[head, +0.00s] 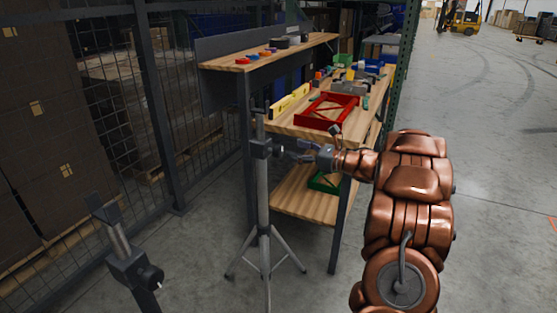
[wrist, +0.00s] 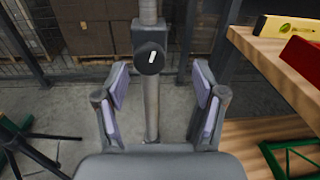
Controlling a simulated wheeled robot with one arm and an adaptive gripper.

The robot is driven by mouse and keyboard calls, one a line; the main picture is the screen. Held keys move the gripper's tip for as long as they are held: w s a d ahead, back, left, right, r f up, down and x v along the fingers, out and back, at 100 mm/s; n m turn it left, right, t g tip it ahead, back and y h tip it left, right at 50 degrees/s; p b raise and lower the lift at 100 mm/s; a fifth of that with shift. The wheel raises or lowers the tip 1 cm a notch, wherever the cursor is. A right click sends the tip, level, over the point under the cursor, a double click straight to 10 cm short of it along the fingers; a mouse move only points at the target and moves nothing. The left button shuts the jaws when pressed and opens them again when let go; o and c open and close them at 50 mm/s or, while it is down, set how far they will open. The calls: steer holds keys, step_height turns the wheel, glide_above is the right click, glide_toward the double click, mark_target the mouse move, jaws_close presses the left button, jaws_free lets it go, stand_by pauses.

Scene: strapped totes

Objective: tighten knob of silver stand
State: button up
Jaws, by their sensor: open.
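The silver stand (head: 263,195) stands upright on spread tripod legs beside the workbench. Its dark collar and round knob (head: 277,149) are near bench-top height. In the wrist view, the black knob (wrist: 150,60) faces me with a white mark tilted slightly right of vertical. The silver pole (wrist: 151,105) runs below it. My gripper (head: 302,151) is just right of the knob in the head view. In the wrist view, my gripper (wrist: 160,88) is open and empty, its pads on either side of the pole's line. The knob appears above and between the fingertips, apart from both.
A wooden workbench (head: 283,127) with a red frame (head: 325,111) and yellow level (head: 289,102) stands close behind and right. A second, dark stand (head: 132,266) with its own knob is at left front. Wire mesh fencing lies left. Open floor is at right.

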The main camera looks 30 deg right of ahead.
mark_target(282, 152)
steer(key=shift+n+y, duration=0.6)
steer(key=shift+n, duration=0.2)
steer(key=shift+w+a+f, duration=0.2)
steer(key=shift+w+a, duration=0.5)
steer(key=shift+w, duration=0.15)
steer(key=shift+w+a+f, duration=0.25)
steer(key=shift+w+a, duration=0.5)
steer(key=shift+w, duration=0.15)
steer(key=shift+w+a+f, duration=0.2)
steer(key=shift+w+a, duration=0.5)
steer(key=shift+w, duration=0.15)
steer(key=shift+c, duration=0.2)
steer(key=c, duration=1.1)
